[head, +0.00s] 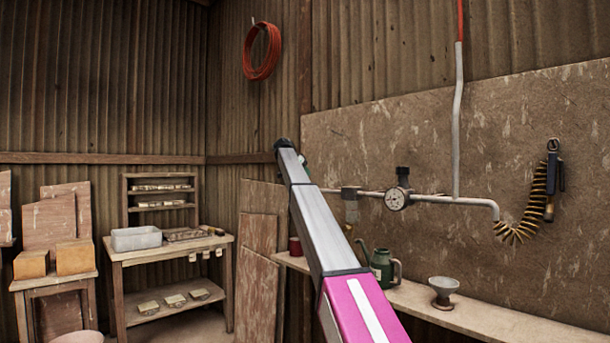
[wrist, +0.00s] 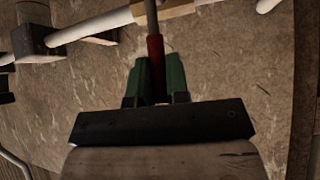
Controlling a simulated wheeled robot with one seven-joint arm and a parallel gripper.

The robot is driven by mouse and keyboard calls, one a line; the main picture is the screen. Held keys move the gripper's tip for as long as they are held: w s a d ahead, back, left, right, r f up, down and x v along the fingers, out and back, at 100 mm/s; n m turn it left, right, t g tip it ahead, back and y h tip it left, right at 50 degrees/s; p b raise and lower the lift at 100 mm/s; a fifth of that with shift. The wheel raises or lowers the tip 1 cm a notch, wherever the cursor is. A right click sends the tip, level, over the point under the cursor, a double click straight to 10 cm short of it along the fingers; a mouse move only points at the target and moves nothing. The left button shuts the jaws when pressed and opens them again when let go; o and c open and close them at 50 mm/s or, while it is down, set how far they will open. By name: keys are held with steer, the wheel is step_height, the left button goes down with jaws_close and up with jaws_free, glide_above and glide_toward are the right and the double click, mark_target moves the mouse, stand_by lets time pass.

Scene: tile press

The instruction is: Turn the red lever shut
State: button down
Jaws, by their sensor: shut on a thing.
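The red lever (wrist: 155,50) shows in the wrist view, hanging from a grey stem below a pipe fitting (wrist: 178,8). My gripper (wrist: 157,68) has its green fingers on both sides of the lever's red end and is shut on it. The lever points roughly straight down in the wrist view, across the pipe's line.
A pipe (head: 430,198) with a gauge (head: 396,198) runs along the wall board (head: 500,130). Below it, a shelf (head: 480,320) holds a green watering can (head: 382,266) and a grey bowl (head: 444,290). A coiled hose (head: 535,205) hangs at right.

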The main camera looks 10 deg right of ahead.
steer(key=c, duration=1.1)
jaws_free()
steer(key=shift+f, duration=0.1)
steer(key=v, duration=1.1)
steer(key=shift+f, duration=0.1)
